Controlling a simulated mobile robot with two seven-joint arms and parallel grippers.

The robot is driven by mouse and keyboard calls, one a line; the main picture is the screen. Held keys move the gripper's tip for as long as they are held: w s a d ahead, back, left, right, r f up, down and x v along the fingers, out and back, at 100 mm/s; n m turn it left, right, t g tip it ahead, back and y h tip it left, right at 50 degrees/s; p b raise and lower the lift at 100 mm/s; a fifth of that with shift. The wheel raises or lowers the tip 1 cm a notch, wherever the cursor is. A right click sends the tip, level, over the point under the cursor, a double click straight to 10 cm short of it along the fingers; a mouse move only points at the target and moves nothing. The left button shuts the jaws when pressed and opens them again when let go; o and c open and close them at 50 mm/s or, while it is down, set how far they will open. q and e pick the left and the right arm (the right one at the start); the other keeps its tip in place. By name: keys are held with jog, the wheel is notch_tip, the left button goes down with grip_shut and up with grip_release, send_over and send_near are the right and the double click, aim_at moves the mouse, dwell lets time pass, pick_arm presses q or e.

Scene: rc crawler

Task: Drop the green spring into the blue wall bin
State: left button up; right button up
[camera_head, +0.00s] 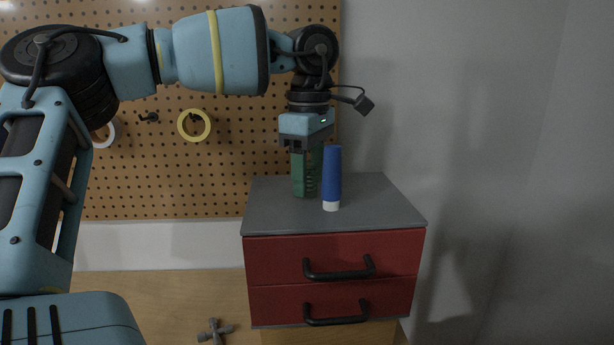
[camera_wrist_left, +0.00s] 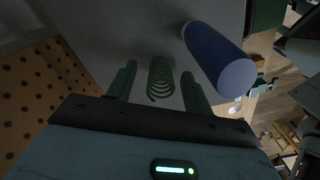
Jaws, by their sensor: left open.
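The green spring (camera_wrist_left: 160,80) stands between the two green fingers of my left gripper in the left wrist view, with gaps on both sides. In the head view the spring (camera_head: 311,185) is partly hidden by the fingers, on the grey top of the red drawer cabinet. My left gripper (camera_head: 306,180) points down over the cabinet top and is open around the spring. My right gripper is not in view. I cannot see a blue wall bin in either view.
A blue tube with a white base (camera_head: 332,178) stands close to the right of my left gripper; it also shows in the left wrist view (camera_wrist_left: 218,58). The cabinet (camera_head: 385,205) has free room at its right. A pegboard (camera_head: 230,150) with tape rolls is behind.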

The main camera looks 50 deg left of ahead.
pick_arm(q)
jog(key=shift+f, duration=0.15)
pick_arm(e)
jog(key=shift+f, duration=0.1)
pick_arm(q)
jog(key=c, duration=0.9)
grip_shut()
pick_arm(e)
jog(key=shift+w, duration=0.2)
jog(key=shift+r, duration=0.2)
